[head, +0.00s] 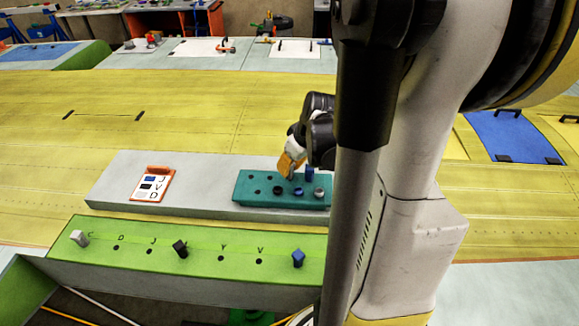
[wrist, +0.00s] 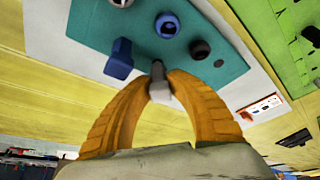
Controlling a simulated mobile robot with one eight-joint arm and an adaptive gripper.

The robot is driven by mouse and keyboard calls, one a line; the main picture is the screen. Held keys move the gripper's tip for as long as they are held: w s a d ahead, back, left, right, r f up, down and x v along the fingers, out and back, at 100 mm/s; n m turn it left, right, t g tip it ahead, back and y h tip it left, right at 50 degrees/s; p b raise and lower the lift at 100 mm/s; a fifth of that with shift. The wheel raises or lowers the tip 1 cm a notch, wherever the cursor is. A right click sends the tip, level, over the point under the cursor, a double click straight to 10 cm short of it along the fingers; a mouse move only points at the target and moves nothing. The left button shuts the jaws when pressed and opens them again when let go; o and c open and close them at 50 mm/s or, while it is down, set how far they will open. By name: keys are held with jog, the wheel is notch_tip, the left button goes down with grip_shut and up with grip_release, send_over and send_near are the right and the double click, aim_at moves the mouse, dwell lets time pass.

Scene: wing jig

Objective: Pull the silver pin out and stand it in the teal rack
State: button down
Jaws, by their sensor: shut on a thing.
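My gripper (head: 291,168) is over the teal rack (head: 242,197), its orange fingers pointing down. In the wrist view my gripper (wrist: 160,92) is shut on the silver pin (wrist: 159,76), a small grey piece between the fingertips. The pin's lower end is at or just above the rack; I cannot tell whether it is in a hole. A blue pin (head: 309,173) stands upright in the rack beside the fingers; it also shows in the wrist view (wrist: 119,58). My arm hides the rack's right end.
The rack holds a dark ring-like piece (head: 278,190), a blue one (head: 298,191) and a grey one (head: 319,192). The green block (head: 215,261) in front carries a pale pin (head: 79,238), a black pin (head: 180,248) and a blue pin (head: 298,258). A lettered card (head: 147,196) lies left.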

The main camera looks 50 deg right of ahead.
jog(key=shift+f+b, duration=0.4)
jog(key=shift+f, duration=0.2)
jog(key=c, duration=1.2)
grip_release()
jog(key=shift+r, duration=0.1)
